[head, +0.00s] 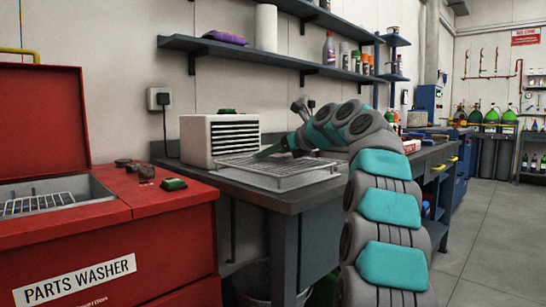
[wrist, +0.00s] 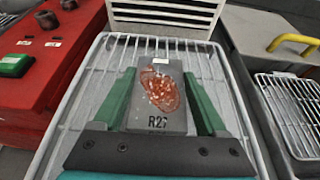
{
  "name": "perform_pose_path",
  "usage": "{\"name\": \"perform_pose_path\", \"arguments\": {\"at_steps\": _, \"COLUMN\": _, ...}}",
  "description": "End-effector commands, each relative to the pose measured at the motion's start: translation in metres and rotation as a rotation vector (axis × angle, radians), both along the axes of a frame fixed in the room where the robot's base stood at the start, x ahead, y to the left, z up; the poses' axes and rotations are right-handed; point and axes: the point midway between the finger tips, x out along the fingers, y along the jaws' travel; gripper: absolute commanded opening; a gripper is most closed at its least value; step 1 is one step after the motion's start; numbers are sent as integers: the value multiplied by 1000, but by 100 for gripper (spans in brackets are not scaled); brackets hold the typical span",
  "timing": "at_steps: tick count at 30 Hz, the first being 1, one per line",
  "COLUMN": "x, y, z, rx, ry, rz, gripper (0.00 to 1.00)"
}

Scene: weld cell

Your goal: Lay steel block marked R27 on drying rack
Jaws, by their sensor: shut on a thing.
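The steel block (wrist: 165,95) is grey, marked R27, with a rusty red-brown patch on its face and a small white label at its far end. My gripper (wrist: 160,75) is shut on it, with one green finger along each side. In the wrist view the block is over the wire drying rack (wrist: 88,78); whether it touches the wires I cannot tell. In the head view the drying rack (head: 290,174) stands on the grey bench, with my gripper (head: 264,152) low over its back left part.
A white louvred unit (head: 220,140) stands close behind the rack. The red parts washer (head: 110,230), lid open, is at left. A shelf (head: 270,57) with bottles runs above the bench (head: 290,198). Another wire rack (wrist: 292,112) shows at right in the wrist view.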

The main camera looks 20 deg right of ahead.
Motion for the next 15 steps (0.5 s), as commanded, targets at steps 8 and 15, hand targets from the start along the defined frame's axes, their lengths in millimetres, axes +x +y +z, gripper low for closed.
{"name": "perform_pose_path", "arguments": {"at_steps": 8, "x": 0, "y": 0, "z": -1, "rx": 3, "ry": -1, "rz": 0, "gripper": 0}}
{"name": "perform_pose_path", "arguments": {"at_steps": 15, "x": 0, "y": 0, "z": -2, "rx": 1, "ry": -1, "rz": 0, "gripper": 100}}
